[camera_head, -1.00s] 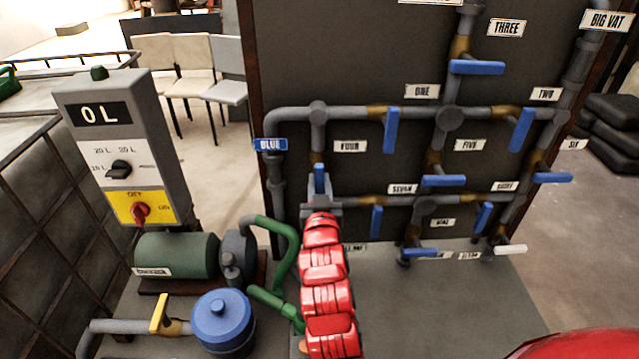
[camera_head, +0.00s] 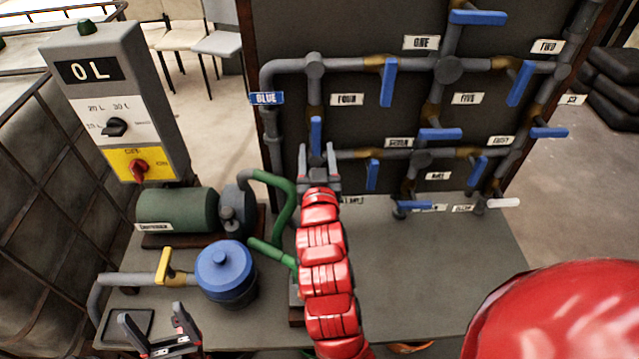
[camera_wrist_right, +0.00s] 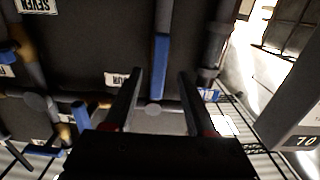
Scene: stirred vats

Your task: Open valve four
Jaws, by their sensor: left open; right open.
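The label FOUR (camera_head: 347,99) is on the dark board. Beside it, on the left vertical pipe, is a blue lever (camera_head: 316,136), which I take for valve four's handle; it stands upright, in line with the pipe. In the right wrist view the blue lever (camera_wrist_right: 161,66) appears between my fingers, beyond their tips, with the FOUR label (camera_wrist_right: 123,79) to its left. My right gripper (camera_head: 317,158), on the red arm, is open just below and in front of the lever; contact cannot be told. My left gripper (camera_head: 153,316) is open and empty at the lower left.
Other blue levers, such as one near label ONE (camera_head: 388,82), sit on the board's pipes. A control box reading 0 L (camera_head: 115,100), a green pump (camera_head: 178,210) and a blue-lidded vessel (camera_head: 226,270) stand left. The grey tabletop (camera_head: 430,270) is clear right of my right arm.

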